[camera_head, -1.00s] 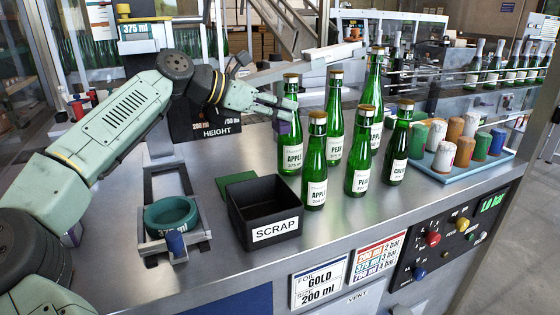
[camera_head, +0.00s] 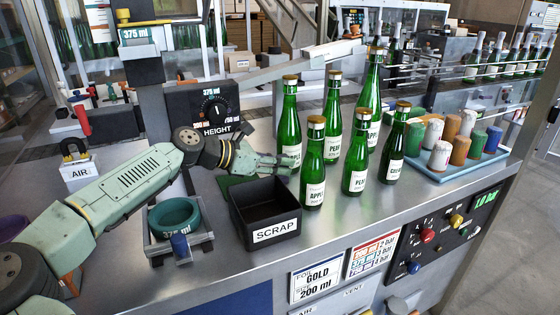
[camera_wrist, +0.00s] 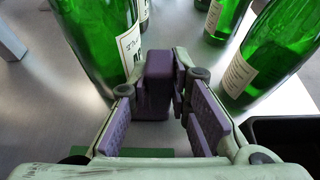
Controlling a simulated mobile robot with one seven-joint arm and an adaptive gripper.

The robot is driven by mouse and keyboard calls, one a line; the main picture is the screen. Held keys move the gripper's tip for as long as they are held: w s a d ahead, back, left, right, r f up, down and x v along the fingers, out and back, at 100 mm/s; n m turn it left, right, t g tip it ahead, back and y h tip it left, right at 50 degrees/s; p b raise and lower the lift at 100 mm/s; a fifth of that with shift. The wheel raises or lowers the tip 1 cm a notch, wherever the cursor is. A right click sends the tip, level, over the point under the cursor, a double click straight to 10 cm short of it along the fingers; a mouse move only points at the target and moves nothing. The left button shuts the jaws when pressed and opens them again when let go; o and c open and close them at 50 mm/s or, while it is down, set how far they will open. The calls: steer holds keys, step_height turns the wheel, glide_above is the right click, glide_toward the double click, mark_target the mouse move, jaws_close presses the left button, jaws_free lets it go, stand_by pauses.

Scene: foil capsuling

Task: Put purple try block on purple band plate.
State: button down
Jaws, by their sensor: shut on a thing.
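The purple try block (camera_wrist: 157,85) is upright between the fingertips of my gripper (camera_wrist: 160,92) in the wrist view. In the head view my gripper (camera_head: 279,161) is low over the table, just behind the scrap bin and left of the green bottles, and the block is not clearly visible there. A flat green plate (camera_head: 229,181) lies beneath and left of the gripper; its edge also shows in the wrist view (camera_wrist: 155,152). I cannot make out a purple band plate. Part of a purple object (camera_head: 11,228) shows at the far left edge.
A black scrap bin (camera_head: 264,232) stands in front of my gripper. Several green bottles (camera_head: 355,180) stand close to its right. A height dial (camera_head: 212,112) is behind it. A teal ring (camera_head: 174,218) sits left, and a blue tray (camera_head: 458,172) of coloured capsules stands right.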

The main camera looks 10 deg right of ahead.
steer(key=c, duration=1.8)
jaws_free()
steer(key=shift+a, duration=0.1)
